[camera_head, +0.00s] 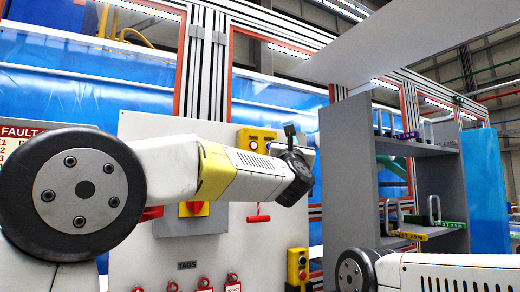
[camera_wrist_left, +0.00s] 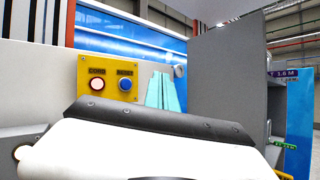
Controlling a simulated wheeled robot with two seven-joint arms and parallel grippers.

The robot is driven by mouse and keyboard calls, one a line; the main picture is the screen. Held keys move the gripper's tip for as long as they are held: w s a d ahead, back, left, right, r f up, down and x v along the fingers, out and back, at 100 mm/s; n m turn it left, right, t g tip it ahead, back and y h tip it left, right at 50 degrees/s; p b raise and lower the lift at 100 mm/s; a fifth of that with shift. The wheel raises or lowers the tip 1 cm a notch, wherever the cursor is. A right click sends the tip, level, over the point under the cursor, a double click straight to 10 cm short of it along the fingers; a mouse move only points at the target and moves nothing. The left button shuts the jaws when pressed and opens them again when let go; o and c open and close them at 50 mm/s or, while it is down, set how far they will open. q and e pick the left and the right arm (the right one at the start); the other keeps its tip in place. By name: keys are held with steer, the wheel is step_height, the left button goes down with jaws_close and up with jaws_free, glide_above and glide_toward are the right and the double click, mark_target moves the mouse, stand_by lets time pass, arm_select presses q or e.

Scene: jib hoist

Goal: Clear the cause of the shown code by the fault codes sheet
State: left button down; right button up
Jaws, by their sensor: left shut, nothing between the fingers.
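The fault codes sheet (camera_head: 22,131) is at the left edge of the head view, mostly hidden by my left arm. A yellow box (camera_head: 257,140) is on the grey panel (camera_head: 140,262). In the left wrist view the box (camera_wrist_left: 107,97) has a pale, red-rimmed lamp (camera_wrist_left: 97,84) marked CORD and a blue button (camera_wrist_left: 125,85) marked RESET. A red pull handle (camera_head: 258,218) hangs below the box. A red rotary switch (camera_head: 193,208) sits left of it. My right gripper is out of view.
Red tags or locks (camera_head: 203,284) hang along the panel's bottom under the TAGS label. A yellow pendant (camera_head: 297,266) with buttons is at lower right of the panel. A grey shelf (camera_head: 349,170) with labelled shackles stands to the right. My right forearm crosses the lower right.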

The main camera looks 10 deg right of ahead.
arm_select(q)
steer(key=w+a, duration=0.3)
steer(key=w, duration=0.5)
steer(key=shift+w, duration=0.15)
stand_by(2.2)
steer(key=shift+w+a, duration=0.2)
steer(key=shift+w, duration=0.2)
steer(key=shift+w+a, duration=0.15)
steer(key=shift+w, duration=0.25)
stand_by(0.9)
steer(key=shift+s+d, duration=0.3)
steer(key=shift+s, duration=0.5)
